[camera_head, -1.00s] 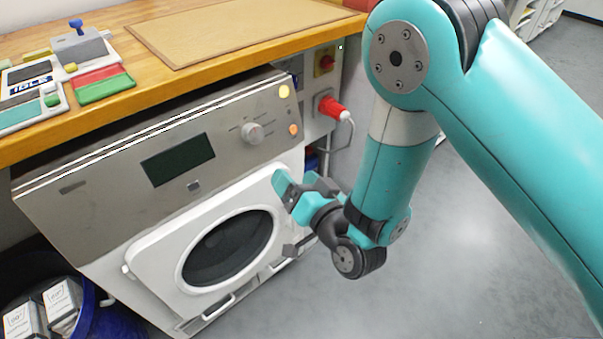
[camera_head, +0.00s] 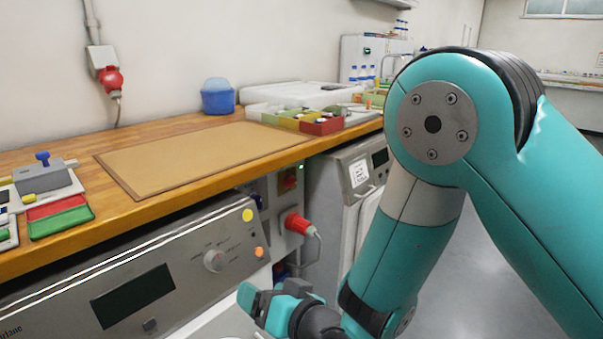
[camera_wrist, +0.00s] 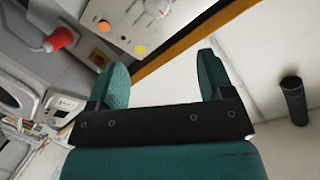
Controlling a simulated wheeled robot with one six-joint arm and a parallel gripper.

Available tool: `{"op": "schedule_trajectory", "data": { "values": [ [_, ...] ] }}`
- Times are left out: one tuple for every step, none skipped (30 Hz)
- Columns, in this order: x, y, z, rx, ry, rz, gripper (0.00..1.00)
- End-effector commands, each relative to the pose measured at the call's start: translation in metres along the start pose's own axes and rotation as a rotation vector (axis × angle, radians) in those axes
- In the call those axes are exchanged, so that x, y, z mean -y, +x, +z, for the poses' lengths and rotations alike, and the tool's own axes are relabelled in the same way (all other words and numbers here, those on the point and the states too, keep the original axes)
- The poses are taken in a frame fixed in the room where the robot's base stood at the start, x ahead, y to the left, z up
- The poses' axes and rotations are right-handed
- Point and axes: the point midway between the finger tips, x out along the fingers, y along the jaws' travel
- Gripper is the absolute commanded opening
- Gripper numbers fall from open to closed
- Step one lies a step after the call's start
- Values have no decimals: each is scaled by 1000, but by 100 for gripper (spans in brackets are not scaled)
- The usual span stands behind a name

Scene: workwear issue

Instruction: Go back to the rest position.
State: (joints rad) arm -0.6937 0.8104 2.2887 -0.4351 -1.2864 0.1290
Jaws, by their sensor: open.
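My gripper (camera_wrist: 160,80) is open and empty in the wrist view, its two teal fingers wide apart with nothing between them. In the head view my gripper (camera_head: 262,300) is at the lower middle, in front of the grey washing machine (camera_head: 60,307). The lower part of the gripper and wrist is cut off by the picture's bottom edge. My teal arm fills the right side of the head view and hides part of the room.
A wooden worktop (camera_head: 140,222) runs above the machines and carries a brown board (camera_head: 200,160), trays and a blue tub (camera_head: 217,98). A red plug (camera_head: 297,223) sticks out beside the machine. A second machine (camera_head: 345,175) stands further right. Open floor lies behind my arm.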

Motion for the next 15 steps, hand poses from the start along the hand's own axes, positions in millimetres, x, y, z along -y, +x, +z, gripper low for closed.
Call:
{"op": "schedule_trajectory", "data": {
  "values": [
    [5,-6,-21,52,-7,5,74],
    [6,-12,-28,96,-12,12,74],
    [8,-20,-36,153,-20,19,74],
    [10,-27,-42,198,-27,25,74],
    [11,-35,-48,242,-34,31,74],
    [13,-48,-55,300,-44,39,74],
    [14,-58,-59,344,-52,46,74],
    [15,-69,-64,387,-59,53,74],
    [17,-85,-69,447,-71,62,74],
    [18,-98,-72,490,-80,70,74],
    [19,-111,-75,534,-89,78,74],
    [20,-130,-78,593,-100,89,74],
    [21,-143,-80,634,-108,99,74],
    [22,-157,-81,674,-116,107,74],
    [22,-175,-82,725,-125,120,74]
  ]
}}
